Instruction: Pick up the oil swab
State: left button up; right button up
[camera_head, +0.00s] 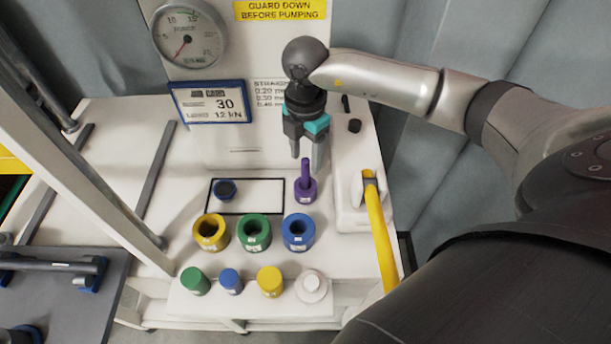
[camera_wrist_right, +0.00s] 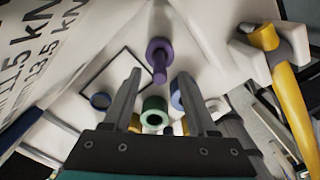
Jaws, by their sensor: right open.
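A purple piece with an upright purple stem (camera_head: 305,186) stands on the white bench to the right of a black-outlined rectangle; it looks like the oil swab. I cannot tell the exact gap between stem and fingers. My left gripper is not in view.
Yellow (camera_head: 210,233), green (camera_head: 253,233) and blue (camera_head: 298,232) rings stand in front of the purple piece. Several coloured jars (camera_head: 270,281) line the front edge. A yellow lever (camera_head: 381,235) stands to the right. A gauge panel (camera_head: 240,60) rises behind. A dark blue ring (camera_head: 225,190) sits left.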

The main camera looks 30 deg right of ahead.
aim_at(305, 179)
notch_tip(305, 179, down, 2)
jog(key=shift+f, duration=0.1)
grip_shut()
dwell(0.5)
dwell(1.0)
